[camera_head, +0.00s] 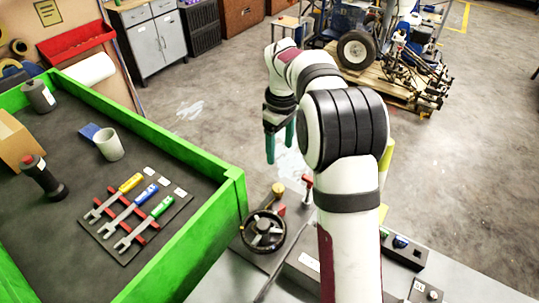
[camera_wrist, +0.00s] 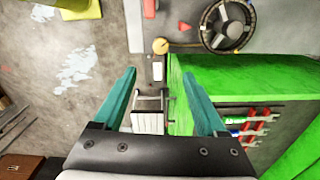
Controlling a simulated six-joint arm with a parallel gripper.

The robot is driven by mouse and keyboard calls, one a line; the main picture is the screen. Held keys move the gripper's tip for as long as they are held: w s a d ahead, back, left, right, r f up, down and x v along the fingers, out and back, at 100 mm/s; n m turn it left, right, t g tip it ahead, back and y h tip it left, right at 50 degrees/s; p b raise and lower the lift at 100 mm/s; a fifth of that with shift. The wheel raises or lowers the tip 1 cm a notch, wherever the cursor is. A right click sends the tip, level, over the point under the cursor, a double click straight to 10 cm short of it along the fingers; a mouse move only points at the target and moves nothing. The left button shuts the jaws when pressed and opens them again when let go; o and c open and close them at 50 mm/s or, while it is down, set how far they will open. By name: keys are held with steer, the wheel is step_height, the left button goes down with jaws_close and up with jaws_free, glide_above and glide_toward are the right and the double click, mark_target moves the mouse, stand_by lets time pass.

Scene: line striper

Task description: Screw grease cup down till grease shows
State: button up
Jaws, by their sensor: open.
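A small brass-yellow round cap, which looks like the grease cup (camera_head: 278,189), stands at the machine's edge beside a black handwheel (camera_head: 263,231). In the wrist view the cup (camera_wrist: 161,46) lies beyond my fingertips, near the middle top, with the handwheel (camera_wrist: 226,26) to its right. My gripper (camera_head: 281,150) has teal fingers pointing down, apart and empty, above and behind the cup in the head view. In the wrist view my gripper (camera_wrist: 159,75) holds nothing and touches nothing. I cannot make out any grease at the cup.
A green-rimmed bench (camera_head: 190,155) fills the left, with several coloured-handled wrenches (camera_head: 128,212) on a dark board. A red-topped lever (camera_head: 307,188) stands right of the cup. A wheeled machine on a pallet (camera_head: 400,75) is far back. The floor behind the cup is open.

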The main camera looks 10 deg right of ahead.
mark_target(278, 188)
step_height(278, 188, down, 15)
steer(key=shift+f, duration=0.1)
jaws_close()
stand_by(0.4)
